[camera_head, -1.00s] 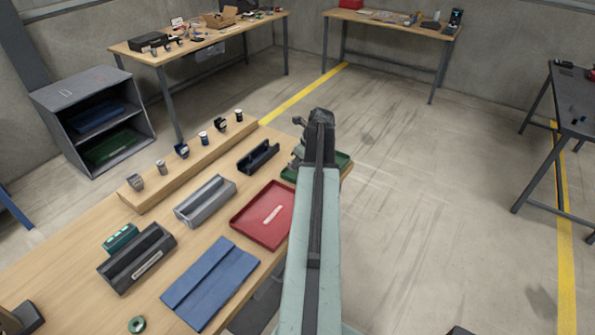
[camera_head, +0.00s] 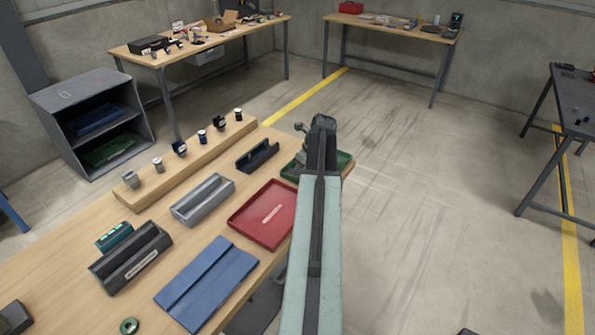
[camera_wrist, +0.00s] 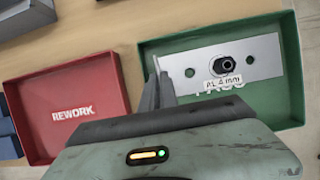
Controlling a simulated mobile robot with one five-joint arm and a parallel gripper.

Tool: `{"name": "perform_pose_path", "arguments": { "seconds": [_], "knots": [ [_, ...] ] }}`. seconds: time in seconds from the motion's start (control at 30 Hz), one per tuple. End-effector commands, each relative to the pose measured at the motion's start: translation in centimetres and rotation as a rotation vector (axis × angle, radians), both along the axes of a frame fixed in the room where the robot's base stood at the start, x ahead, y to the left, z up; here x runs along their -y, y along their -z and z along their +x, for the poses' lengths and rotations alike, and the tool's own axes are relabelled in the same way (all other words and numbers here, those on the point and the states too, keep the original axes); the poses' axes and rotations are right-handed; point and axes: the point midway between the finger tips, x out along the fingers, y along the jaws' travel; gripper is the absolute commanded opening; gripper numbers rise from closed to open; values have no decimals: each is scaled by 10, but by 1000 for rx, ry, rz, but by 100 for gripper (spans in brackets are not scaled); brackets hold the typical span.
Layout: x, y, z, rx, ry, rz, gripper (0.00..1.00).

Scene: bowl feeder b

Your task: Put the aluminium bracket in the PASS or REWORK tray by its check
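The aluminium bracket, a flat silver plate (camera_wrist: 191,65) with a dark round boss and a small label, lies in the green PASS tray (camera_wrist: 293,60) in the wrist view. Part of the PASS lettering is covered by it. The red REWORK tray (camera_wrist: 21,90) is to the left; it looks empty and also shows in the head view (camera_head: 247,236). In the head view my arm hides the bracket and part of the green tray (camera_head: 345,161).
On the wooden bench are a blue folded mat (camera_head: 205,282), a grey trough (camera_head: 203,198), a black trough (camera_head: 131,257), a dark blue holder (camera_head: 257,156) and a green ring (camera_head: 129,326). A raised wooden ledge (camera_head: 195,167) carries several small parts.

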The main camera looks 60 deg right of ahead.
Motion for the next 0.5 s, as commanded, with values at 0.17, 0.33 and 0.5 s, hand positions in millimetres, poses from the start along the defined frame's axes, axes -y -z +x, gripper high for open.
{"name": "perform_pose_path", "arguments": {
  "seconds": [0.17,0.33,0.5],
  "knots": [
    [0,4,0,-1,1,0,0],
    [0,4,-1,-2,1,0,25],
    [0,3,-1,-1,1,1,25]
  ]
}}
